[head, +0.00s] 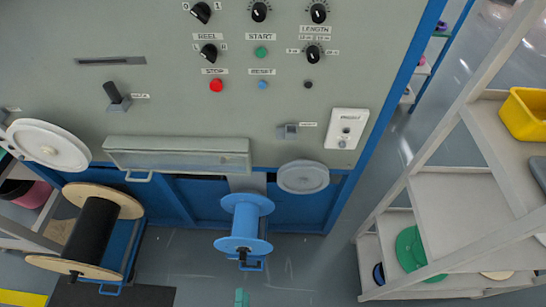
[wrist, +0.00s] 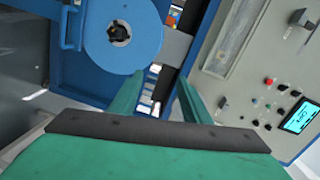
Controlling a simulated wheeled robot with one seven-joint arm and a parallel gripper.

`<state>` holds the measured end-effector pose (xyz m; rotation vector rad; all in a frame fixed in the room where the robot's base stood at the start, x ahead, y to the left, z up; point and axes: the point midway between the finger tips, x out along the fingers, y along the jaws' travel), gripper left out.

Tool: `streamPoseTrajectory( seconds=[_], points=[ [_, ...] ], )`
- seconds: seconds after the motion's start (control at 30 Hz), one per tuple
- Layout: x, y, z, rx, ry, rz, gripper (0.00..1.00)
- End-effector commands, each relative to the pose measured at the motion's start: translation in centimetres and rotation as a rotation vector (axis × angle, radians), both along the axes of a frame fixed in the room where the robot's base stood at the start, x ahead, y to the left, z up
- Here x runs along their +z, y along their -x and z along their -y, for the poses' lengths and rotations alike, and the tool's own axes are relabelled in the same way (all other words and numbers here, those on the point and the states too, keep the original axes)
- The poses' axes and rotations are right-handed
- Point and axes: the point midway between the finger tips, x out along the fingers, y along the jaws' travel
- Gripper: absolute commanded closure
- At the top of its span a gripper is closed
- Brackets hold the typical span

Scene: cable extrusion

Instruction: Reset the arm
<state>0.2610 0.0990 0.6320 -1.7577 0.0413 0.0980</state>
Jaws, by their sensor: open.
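My gripper (wrist: 160,92) shows in the wrist view as two green fingers standing apart, with nothing between them. A small green part of it shows at the bottom edge of the head view (head: 241,298); the rest of my arm is out of that frame. The blue reel (head: 240,225) stands upright below the machine's front in the head view. In the wrist view the blue reel (wrist: 138,48) lies beyond the fingers at upper left, apart from them.
The grey machine panel (head: 200,110) carries knobs, a red stop button (head: 216,86) and switches. A wooden reel with black cable (head: 92,228) stands at left. A shelf rack (head: 465,190) with a yellow bin (head: 525,113) stands at right. Floor between reel and rack is clear.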

Motion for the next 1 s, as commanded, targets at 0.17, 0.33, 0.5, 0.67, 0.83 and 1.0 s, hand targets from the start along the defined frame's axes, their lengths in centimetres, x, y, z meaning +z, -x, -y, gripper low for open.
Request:
streamPoseTrajectory(
  seconds=[0.17, 0.33, 0.5, 0.67, 0.83, 1.0],
  points=[
    [7.0, 1.4, 3.3, 0.044, 0.403, -0.023, 0.57],
    [13.9, 2.3, 6.3, 0.101, 0.810, -0.055, 0.57],
    [19.9, 2.9, 8.6, 0.157, 1.152, -0.085, 0.57],
    [23.0, 3.1, 9.7, 0.190, 1.331, -0.103, 0.57],
    [23.6, 3.1, 9.9, 0.198, 1.368, -0.106, 0.57],
    [23.6, 3.1, 9.9, 0.198, 1.368, -0.106, 0.57]
  ],
)
